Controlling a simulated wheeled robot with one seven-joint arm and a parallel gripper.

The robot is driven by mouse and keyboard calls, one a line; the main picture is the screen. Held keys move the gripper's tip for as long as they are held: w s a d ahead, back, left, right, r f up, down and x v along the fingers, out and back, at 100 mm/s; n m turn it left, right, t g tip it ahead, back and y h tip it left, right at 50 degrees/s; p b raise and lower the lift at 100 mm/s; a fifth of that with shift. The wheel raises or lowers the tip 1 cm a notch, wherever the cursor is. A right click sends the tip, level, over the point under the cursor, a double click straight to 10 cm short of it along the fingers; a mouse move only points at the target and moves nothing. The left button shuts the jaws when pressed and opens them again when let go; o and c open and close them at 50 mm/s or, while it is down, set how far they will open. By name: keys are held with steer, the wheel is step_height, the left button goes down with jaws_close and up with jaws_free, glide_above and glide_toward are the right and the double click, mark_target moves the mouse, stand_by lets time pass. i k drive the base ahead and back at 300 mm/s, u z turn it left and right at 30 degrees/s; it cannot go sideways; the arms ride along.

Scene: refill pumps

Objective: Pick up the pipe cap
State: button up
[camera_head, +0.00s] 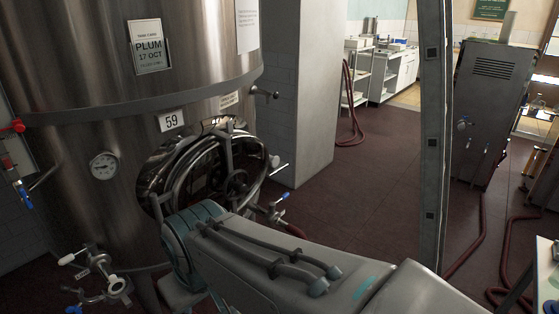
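I cannot make out a pipe cap for certain. At the lower left, a metal valve fitting (117,284) with a round pipe end and white- and blue-tipped handles sticks out from the base of a large steel tank (75,130). My arm reaches in from the lower right and bends in front of the tank's round hatch. My gripper is not in view; the arm's far end is hidden behind its own links or out of the picture.
The round hatch (205,165) with a handwheel is close behind my arm. A valve with a blue handle (280,204) sticks out beside it. A metal post (432,140) and a grey cabinet (490,110) stand at the right, with red hoses (480,235) on the floor. The middle floor is clear.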

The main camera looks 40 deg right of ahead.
mark_target(274, 162)
steer(key=z, duration=1.25)
steer(key=i, duration=0.5)
steer(key=z, duration=0.8)
steer(key=i, duration=2.5)
steer(key=u, duration=1.8)
